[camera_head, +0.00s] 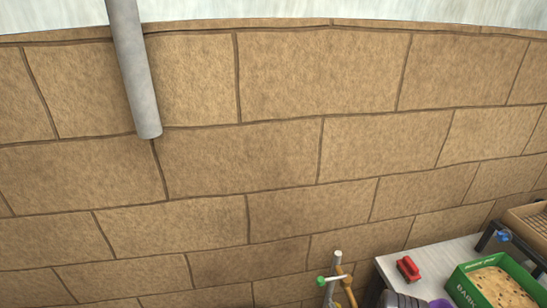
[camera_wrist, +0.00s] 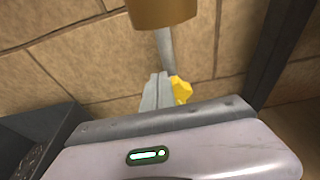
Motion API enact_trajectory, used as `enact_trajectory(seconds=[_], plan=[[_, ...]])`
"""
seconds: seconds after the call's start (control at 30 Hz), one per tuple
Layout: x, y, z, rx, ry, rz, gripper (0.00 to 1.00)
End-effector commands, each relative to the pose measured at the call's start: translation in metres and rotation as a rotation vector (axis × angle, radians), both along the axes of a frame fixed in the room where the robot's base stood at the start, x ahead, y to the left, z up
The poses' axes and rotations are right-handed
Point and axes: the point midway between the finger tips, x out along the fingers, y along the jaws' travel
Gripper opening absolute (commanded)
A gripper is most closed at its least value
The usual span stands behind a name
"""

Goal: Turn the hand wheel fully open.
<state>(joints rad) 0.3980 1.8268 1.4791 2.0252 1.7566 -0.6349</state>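I cannot make out the hand wheel for certain in either view. In the head view a small blue part (camera_head: 503,236) sits by a dark frame at the right edge; it is too small to tell what it is. In the wrist view a pale grey tapered piece (camera_wrist: 154,93) stands beside a yellow piece (camera_wrist: 181,90), behind a grey housing with a green light. The tapered piece may be my gripper's fingers, but I cannot tell their opening. No gripper shows clearly in the head view.
A grey pipe (camera_head: 135,70) hangs at upper left. The wide tan block surface looks bare.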

Motion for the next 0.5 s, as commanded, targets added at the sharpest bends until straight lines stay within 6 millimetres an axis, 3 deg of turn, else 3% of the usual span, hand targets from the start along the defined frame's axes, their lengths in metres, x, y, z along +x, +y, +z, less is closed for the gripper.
enact_trajectory(seconds=[0.5], plan=[[-0.0021, 0.0031, 0.0077, 0.001, 0.002, 0.0, 0.0]])
